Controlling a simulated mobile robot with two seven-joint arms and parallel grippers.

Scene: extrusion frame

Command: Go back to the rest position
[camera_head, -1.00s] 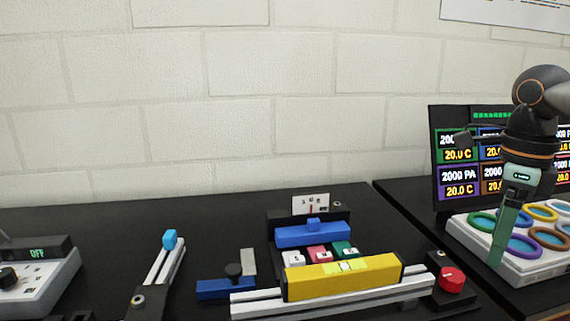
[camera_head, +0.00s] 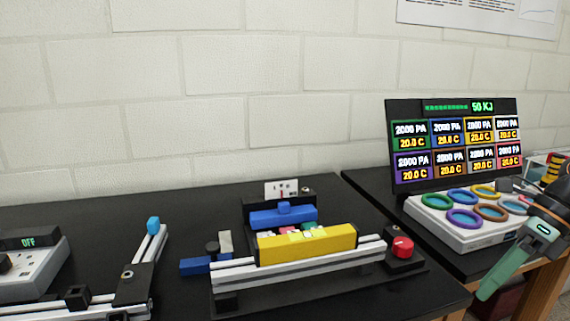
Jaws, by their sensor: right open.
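My right gripper (camera_head: 500,272) is at the right edge of the view, pointing down and to the left. Its green fingers are in front of the table edge, and no object shows between them. It is open and apart from the extrusion frame. The extrusion frame (camera_head: 235,280) stands on the black table, with silver rails, a yellow block (camera_head: 305,245) and a blue block (camera_head: 283,218) behind it. My left gripper is not in view.
A red button (camera_head: 403,247) sits at the frame's right end. A white box with coloured rings (camera_head: 460,238) and a display panel (camera_head: 455,140) stand on the right table. A device reading OFF (camera_head: 32,264) is at the left. A tiled wall closes the back.

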